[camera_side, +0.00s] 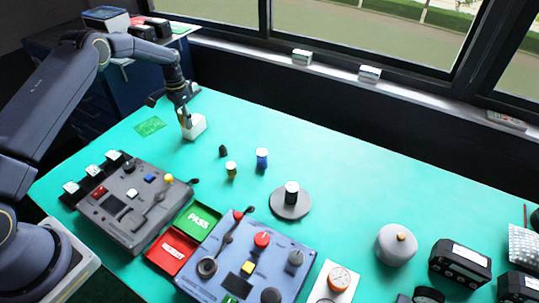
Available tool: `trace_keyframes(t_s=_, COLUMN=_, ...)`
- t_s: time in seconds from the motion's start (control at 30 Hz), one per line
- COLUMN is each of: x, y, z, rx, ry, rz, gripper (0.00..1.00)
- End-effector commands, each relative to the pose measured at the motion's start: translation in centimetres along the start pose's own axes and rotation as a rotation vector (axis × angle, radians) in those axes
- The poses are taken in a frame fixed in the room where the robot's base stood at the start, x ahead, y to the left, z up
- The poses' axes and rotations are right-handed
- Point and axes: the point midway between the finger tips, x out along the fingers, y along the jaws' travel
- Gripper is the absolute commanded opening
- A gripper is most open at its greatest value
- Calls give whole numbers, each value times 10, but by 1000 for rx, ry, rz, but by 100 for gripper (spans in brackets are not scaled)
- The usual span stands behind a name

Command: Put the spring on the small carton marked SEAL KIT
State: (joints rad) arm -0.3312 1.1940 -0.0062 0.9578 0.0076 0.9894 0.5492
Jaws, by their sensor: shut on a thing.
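My gripper (183,108) is at the back left of the green table, pointing down, with its fingers closed. A small brass-yellow piece (185,119) shows at its fingertips; it looks like the spring, but its coils are too small to make out. A small white carton (198,127) stands on the table right at the fingertips. The held piece overlaps the carton's left part in the view, and I cannot tell whether they touch. Any SEAL KIT marking on the carton is too small to read.
A dark green piece (223,151), an olive cylinder (231,171) and a blue cylinder (262,159) stand mid-table. A round disc (279,207) bears a black cylinder. Grey (130,214) and blue (232,268) panels and PASS (197,221) and red (172,252) trays lie in front.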

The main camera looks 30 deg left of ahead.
Motion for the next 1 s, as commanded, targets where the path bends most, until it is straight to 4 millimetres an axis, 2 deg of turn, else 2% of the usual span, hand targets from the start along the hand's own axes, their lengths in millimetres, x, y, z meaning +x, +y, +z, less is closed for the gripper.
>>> trace_keyframes(t_s=0.17, x=3, y=0, z=0, rx=0, ry=0, rz=0, gripper=0)
trace_keyframes(t_s=0.2, x=3, y=0, z=0, rx=0, ry=0, rz=0, gripper=40)
trace_keyframes(t_s=0.4, x=2, y=0, z=0, rx=0, ry=0, rz=0, gripper=61)
trace_keyframes(t_s=0.77, x=-2, y=0, z=0, rx=0, ry=1, rz=-1, gripper=61)
trace_keyframes(t_s=0.87, x=-15, y=0, z=-1, rx=0, ry=3, rz=-2, gripper=61)
trace_keyframes(t_s=1.0, x=-45, y=-1, z=-1, rx=0, ry=4, rz=-3, gripper=61)
